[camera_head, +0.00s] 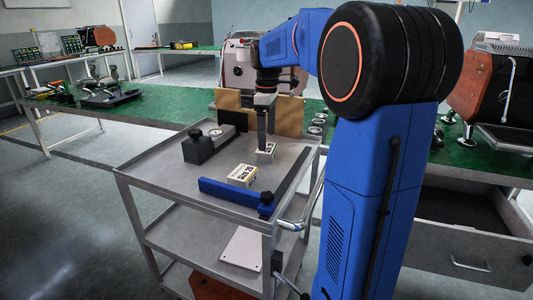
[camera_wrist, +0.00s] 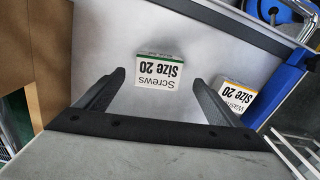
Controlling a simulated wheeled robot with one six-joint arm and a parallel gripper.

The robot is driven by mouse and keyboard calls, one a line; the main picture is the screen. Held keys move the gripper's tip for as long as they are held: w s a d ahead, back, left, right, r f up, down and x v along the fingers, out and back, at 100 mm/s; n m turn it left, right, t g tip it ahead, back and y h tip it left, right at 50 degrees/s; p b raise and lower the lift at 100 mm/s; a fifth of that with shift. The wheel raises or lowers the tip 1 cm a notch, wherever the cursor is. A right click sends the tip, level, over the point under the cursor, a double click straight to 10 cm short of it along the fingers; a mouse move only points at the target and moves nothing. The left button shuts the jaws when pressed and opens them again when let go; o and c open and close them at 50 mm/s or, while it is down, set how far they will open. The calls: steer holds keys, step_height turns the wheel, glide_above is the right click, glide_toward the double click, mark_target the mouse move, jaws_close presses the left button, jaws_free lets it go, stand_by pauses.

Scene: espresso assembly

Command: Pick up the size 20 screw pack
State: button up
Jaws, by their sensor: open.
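The size 20 screw pack (camera_wrist: 160,72) is a small white box with a green edge and black lettering, upside down in the wrist view. It lies on the grey cart top (camera_wrist: 135,105), between and slightly beyond my fingertips. My gripper (camera_wrist: 156,80) is open, with one finger toward each side of the pack and a gap on both sides. In the head view my gripper (camera_head: 265,146) points down above the screw pack (camera_head: 268,153), which it partly hides. How high the fingertips are above the cart is hard to tell.
A similar white size 20 washer pack (camera_wrist: 236,98) lies right of my right finger; it also shows in the head view (camera_head: 242,175). A blue bar (camera_head: 230,194) lies along the cart's front. A dark device with a dial (camera_head: 207,142) and brown boxes (camera_head: 290,117) stand nearby.

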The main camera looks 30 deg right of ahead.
mark_target(267, 152)
steer(key=f, duration=0.4)
steer(key=shift+w, duration=0.2)
steer(key=c, duration=1.3)
steer(key=shift+r, duration=0.15)
